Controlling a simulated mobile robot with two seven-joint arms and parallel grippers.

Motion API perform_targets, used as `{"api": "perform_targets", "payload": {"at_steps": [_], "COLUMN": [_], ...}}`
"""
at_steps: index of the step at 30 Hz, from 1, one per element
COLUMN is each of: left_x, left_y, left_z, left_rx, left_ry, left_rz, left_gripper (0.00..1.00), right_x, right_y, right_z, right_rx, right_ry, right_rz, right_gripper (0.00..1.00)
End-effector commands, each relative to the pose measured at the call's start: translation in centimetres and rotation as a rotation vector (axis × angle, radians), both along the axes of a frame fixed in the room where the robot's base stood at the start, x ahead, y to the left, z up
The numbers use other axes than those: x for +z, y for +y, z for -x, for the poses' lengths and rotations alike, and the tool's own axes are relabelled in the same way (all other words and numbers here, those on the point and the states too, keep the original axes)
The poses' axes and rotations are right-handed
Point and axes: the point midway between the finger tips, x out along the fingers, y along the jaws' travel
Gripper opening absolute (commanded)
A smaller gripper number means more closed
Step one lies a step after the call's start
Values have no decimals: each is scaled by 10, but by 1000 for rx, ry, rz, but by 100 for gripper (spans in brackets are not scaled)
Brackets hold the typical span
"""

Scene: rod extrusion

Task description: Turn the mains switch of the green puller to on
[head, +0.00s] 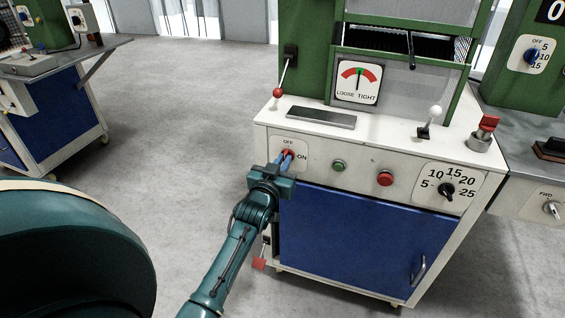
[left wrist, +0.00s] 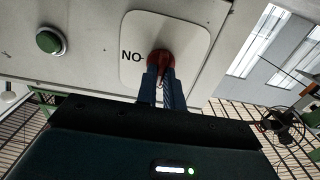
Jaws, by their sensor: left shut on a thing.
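The green puller (head: 312,50) stands on a white cabinet with a front control panel. Its mains switch (head: 288,152) is a red knob on a pale plate at the panel's left end, with OFF above it and ON to its right. My left gripper (head: 286,158) is shut on this knob, its blue fingers on either side. In the left wrist view the red knob (left wrist: 161,57) sits between the fingertips (left wrist: 160,74), and the ON label appears upside down beside it. The fingers cover much of the knob, so I cannot tell which way it points.
The same panel has a green button (head: 339,166), a red button (head: 385,179) and a black dial (head: 446,191). A red-knobbed lever (head: 278,92) and a white-knobbed lever (head: 435,110) rise above it. Another bench (head: 50,70) stands at the left, with open floor between.

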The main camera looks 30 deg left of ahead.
Motion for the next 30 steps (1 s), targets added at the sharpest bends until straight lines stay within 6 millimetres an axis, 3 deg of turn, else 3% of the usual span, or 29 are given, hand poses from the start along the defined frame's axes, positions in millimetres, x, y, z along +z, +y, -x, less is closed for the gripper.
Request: {"api": "perform_targets", "payload": {"at_steps": [11, 24, 30], "left_x": [3, 1, 0], "left_y": [0, -2, -3], "left_z": [-1, -1, -2], "left_rx": [0, 0, 0], "left_ry": [34, 126, 170], "left_rz": [-140, -528, -714], "left_gripper": [0, 0, 0], "right_x": [14, 35, 33], "right_y": [-4, -12, -14], "right_z": [0, 5, 7], "right_rx": [-13, -52, -60], "right_ry": [-8, -22, -7], "right_rz": [-16, -62, -65], "right_gripper": [0, 0, 0]}}
